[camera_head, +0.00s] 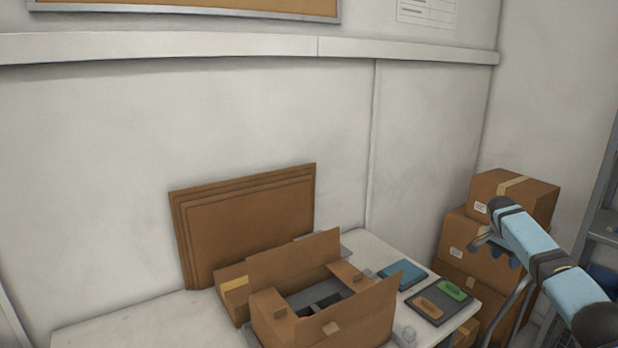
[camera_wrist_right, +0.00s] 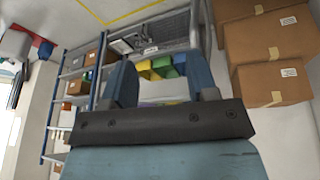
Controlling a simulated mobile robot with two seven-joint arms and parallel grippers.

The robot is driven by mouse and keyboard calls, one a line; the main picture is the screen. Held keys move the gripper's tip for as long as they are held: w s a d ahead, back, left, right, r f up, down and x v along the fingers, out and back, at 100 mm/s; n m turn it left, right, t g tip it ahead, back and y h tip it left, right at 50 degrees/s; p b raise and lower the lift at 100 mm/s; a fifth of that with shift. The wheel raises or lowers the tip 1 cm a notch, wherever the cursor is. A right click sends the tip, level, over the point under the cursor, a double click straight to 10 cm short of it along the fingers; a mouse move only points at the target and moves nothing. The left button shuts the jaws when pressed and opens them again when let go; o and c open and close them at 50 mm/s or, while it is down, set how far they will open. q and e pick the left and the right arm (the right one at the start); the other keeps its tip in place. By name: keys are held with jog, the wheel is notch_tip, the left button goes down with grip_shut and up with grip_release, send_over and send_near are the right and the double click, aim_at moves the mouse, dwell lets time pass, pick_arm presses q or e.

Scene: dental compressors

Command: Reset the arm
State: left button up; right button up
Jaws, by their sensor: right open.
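My right arm comes in from the right edge in the head view, light blue with dark joints. Its gripper (camera_head: 503,257) hangs below the wrist, in front of the stacked cardboard boxes and right of the table. In the right wrist view, the two blue fingers of the gripper (camera_wrist_right: 163,82) stand well apart with nothing between them. The gripper is open and empty. My left gripper is not in view.
An open cardboard box (camera_head: 365,318) stands on the white table (camera_head: 125,318), with flat cardboard sheets (camera_head: 250,222) behind it. A dark tray (camera_head: 425,309) holds green and orange pieces. Stacked boxes (camera_head: 470,236) stand right. Shelves (camera_wrist_right: 80,95) show in the wrist view.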

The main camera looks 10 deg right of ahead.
jog(key=s+a+f+n+t+h, duration=0.1)
jog(key=s+a+f+n, duration=0.15)
jog(key=f, duration=0.45)
jog(key=s+a+f+n+t, duration=0.1)
jog(key=a+f+n, duration=0.15)
jog(key=f, duration=0.35)
jog(key=s+a+f+n+t+y, duration=0.2)
jog(key=s+a+f+n+t, duration=0.3)
jog(key=s+a+f+n, duration=0.9)
jog(key=s+a+r+n+t+y, duration=0.1)
jog(key=s+a+n+t+y, duration=0.15)
jog(key=s+a, duration=0.8)
jog(key=s+a+r+n+t+y, duration=0.1)
jog(key=s+a+r+n+y, duration=0.2)
jog(key=s+a, duration=0.8)
jog(key=s+a+m, duration=0.2)
jog(key=a+m, duration=0.3)
jog(key=a, duration=0.4)
jog(key=shift+t+y, duration=0.35)
jog(key=r+p, duration=0.4)
jog(key=shift+w+a+p, duration=0.1)
jog(key=shift+a+p, duration=0.1)
jog(key=shift+p, duration=0.15)
